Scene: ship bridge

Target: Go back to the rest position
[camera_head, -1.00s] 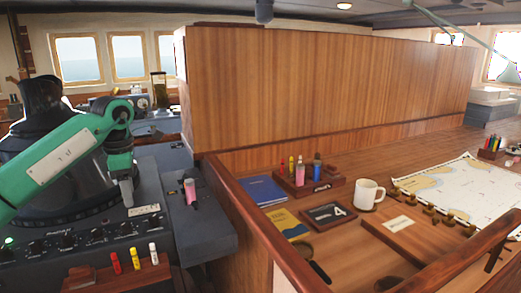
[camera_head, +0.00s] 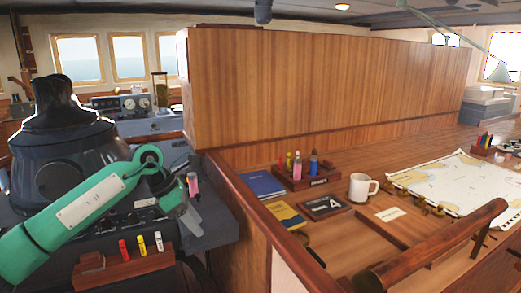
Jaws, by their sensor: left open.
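My left arm, green with dark joints, comes in from the left in the head view. My left gripper (camera_head: 191,218) is grey, open and holds nothing that I can see. It hangs over the grey console, close to a pink marker (camera_head: 192,184) that stands upright there. My right gripper is not in view.
A wooden block (camera_head: 125,267) with red, yellow and white markers is below the gripper. A wooden rail (camera_head: 260,215) separates the console from the chart desk, with a mug (camera_head: 361,187), books (camera_head: 263,184) and a chart (camera_head: 460,180). A dark radar hood (camera_head: 62,150) stands behind my arm.

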